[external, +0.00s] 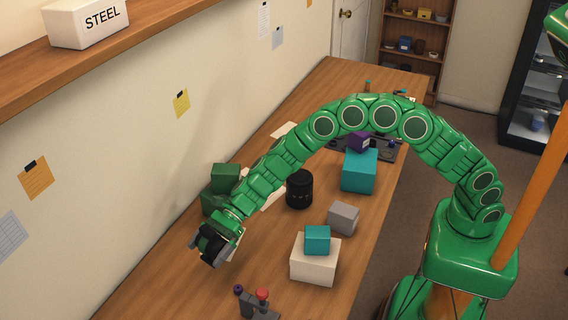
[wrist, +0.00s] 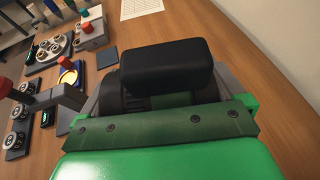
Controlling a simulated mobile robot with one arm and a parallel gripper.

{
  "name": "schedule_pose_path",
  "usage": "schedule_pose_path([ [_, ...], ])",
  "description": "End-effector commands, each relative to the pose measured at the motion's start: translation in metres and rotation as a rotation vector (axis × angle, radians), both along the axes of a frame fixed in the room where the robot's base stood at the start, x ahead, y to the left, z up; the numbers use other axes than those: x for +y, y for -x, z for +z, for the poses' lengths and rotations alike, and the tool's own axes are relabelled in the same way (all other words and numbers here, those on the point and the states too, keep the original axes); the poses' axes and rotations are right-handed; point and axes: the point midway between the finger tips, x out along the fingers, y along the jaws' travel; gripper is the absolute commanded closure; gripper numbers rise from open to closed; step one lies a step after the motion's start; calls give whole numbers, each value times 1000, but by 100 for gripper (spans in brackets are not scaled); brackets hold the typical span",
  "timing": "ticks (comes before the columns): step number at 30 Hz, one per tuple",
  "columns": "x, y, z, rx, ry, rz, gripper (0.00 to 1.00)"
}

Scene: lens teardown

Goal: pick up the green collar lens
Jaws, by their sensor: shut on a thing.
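My gripper (external: 214,248) is at the lower left in the external view, above the wooden bench near the wall. Its grey fingers are shut on a black lens-like thing (external: 210,251). In the wrist view the held black thing (wrist: 165,66) fills the space between the fingers. No green collar shows on it, so I cannot confirm that it is the green collar lens. A black ribbed cylinder (external: 299,189), like a lens barrel, stands upright on the bench to the right of my gripper. No green collar shows on it either.
Green blocks (external: 222,190) stand behind my gripper. A white block (external: 315,259) bears a small teal block (external: 317,239); a grey block (external: 343,217) and larger teal block (external: 359,172) stand farther back. A red-topped fixture (external: 262,295) is in front. Bench right of the wrist view is clear.

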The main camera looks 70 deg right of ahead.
Motion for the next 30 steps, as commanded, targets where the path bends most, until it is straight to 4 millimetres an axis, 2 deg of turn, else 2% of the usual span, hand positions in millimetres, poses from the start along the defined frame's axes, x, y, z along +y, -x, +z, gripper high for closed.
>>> schedule_pose_path([
  [10, -18, 26, 39, -2, -1, -1, 52],
  [21, -44, 68, 60, 1, -3, -2, 52],
  [30, -59, 91, 72, 0, -2, -1, 52],
])
